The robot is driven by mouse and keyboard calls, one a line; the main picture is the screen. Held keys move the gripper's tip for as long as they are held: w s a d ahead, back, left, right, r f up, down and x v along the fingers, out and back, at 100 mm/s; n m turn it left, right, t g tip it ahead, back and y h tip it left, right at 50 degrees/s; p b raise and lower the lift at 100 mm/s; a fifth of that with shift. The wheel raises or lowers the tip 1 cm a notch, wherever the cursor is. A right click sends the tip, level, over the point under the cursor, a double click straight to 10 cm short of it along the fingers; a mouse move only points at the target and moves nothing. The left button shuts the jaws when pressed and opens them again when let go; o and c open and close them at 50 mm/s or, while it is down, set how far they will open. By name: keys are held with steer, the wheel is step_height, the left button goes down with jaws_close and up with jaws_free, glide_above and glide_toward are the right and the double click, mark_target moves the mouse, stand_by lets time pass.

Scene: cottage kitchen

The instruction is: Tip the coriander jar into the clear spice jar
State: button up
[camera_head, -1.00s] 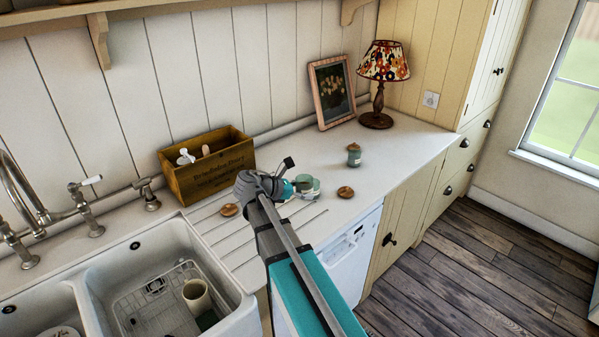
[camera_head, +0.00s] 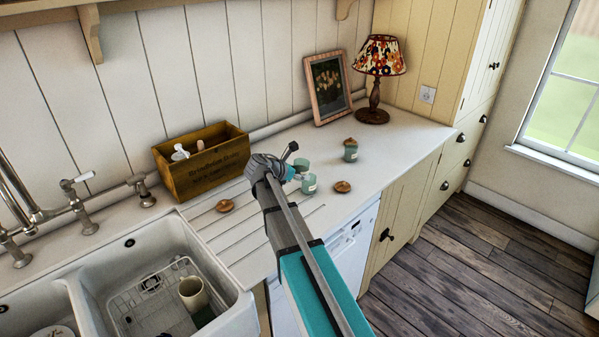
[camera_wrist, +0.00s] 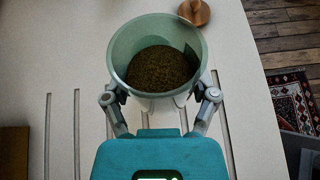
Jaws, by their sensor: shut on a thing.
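My gripper (camera_head: 291,172) is shut on a pale green, open-topped jar (camera_head: 303,165), taken to be the coriander jar. In the wrist view this jar (camera_wrist: 120,50) sits upright between the two fingers, its mouth open towards the camera. Dark brown-green spice (camera_wrist: 160,68) lies inside it. A second small jar with a pale label (camera_head: 309,184) stands on the counter just in front of the held jar in the head view. It may be the clear spice jar; its contents cannot be seen, and it is not distinguishable in the wrist view.
A lidded green jar (camera_head: 350,152) stands further right. Round wooden lids lie on the counter, one right (camera_head: 342,187) and one left (camera_head: 225,206). A wooden box (camera_head: 205,170), lamp (camera_head: 374,100) and framed picture (camera_head: 328,88) stand behind; the sink (camera_head: 225,300) is left.

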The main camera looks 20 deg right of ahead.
mark_target(297, 163)
steer(key=w, duration=0.1)
steer(key=w+d, duration=0.1)
steer(key=w+f+t, duration=0.1)
steer(key=shift+w+d+n+y, duration=0.15)
steer(key=shift+d+n+y, duration=0.1)
steer(key=shift+n+y, duration=0.15)
steer(key=shift+r+p, duration=0.2)
steer(key=shift+p, duration=0.1)
steer(key=shift+w+a+r+m+t+y+p, duration=0.1)
steer(key=shift+a+m+y+p, duration=0.25)
steer(key=shift+y+p, duration=1)
steer(key=shift+a+r+m+t+y+p, duration=0.15)
steer(key=shift+m+y+p, duration=0.45)
steer(key=shift+y+p, duration=0.75)
steer(key=shift+w+a+r+m+t+y+p, duration=0.1)
steer(key=shift+a+m+y+p, duration=0.5)
steer(key=shift+y, duration=1.2)
steer(key=shift+d, duration=0.25)
steer(key=shift+d+y, duration=0.1)
steer(key=shift+y, duration=0.5)
